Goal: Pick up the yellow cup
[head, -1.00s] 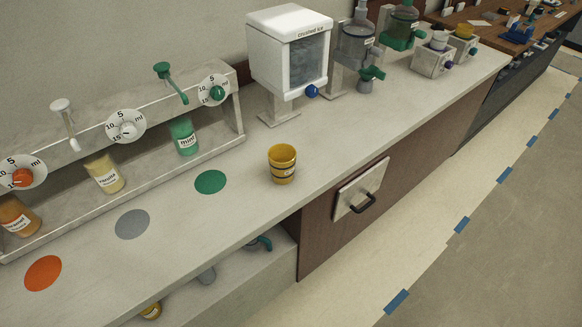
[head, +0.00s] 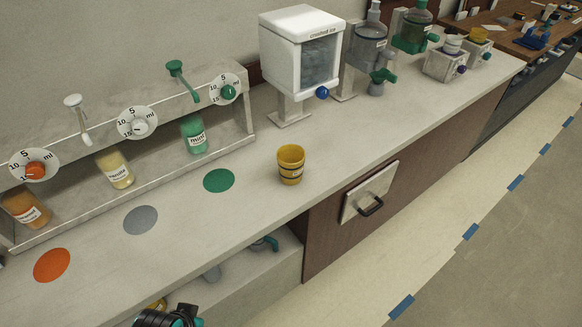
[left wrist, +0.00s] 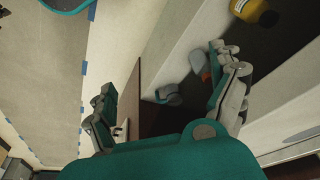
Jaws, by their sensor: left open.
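The yellow cup (head: 291,168) stands upright on the counter, right of the green spot, with a dark printed band around it. Part of my left arm (head: 170,318) shows at the bottom edge of the head view, low and left of the cup, in front of the counter. In the left wrist view my left gripper (left wrist: 167,95) is open, its teal and grey fingers wide apart with nothing held between them. That cup is not seen in the wrist view. My right gripper is not in view.
A green spot (head: 219,180), a grey spot (head: 140,220) and an orange spot (head: 52,265) mark the counter before the syrup pumps. A crushed ice dispenser (head: 300,50) stands behind the cup. A drawer front with a handle (head: 370,192) is below. A yellow item (left wrist: 255,12) lies on the lower shelf.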

